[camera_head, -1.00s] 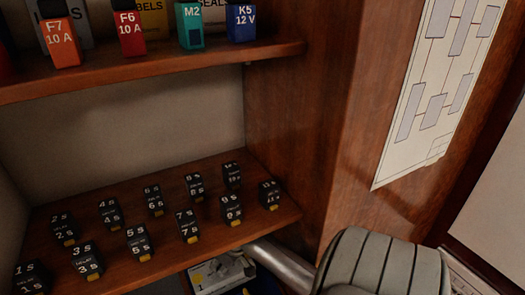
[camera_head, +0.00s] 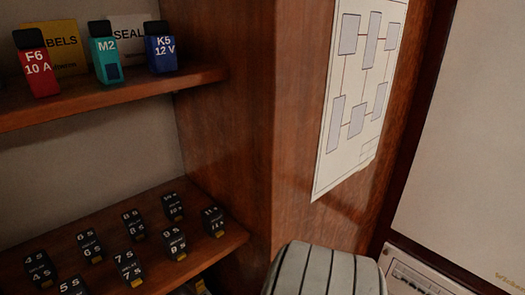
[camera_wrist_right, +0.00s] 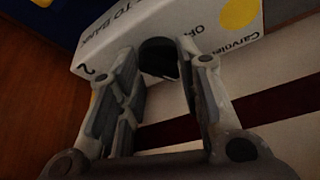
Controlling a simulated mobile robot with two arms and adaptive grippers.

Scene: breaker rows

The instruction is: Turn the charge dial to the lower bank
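In the right wrist view, a dark round knob (camera_wrist_right: 158,58), which looks like the charge dial, sits against a white printed panel (camera_wrist_right: 215,38). The panel's lettering is tilted; "OFF", "2" and "Carvolter" can be read, with a yellow disc at its edge. My right gripper (camera_wrist_right: 166,66) has its two fingers apart, with the knob showing between the fingertips. I cannot tell whether the fingers touch it or which way the dial points. The dial and both grippers are out of the head view.
In the head view, a wooden shelf (camera_head: 130,108) holds coloured breakers, and a lower shelf (camera_head: 215,245) holds several black numbered blocks. A diagram sheet (camera_head: 350,100) hangs on the wooden side. A grey ribbed form (camera_head: 320,270) and a pale vented unit (camera_head: 405,275) are at the bottom.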

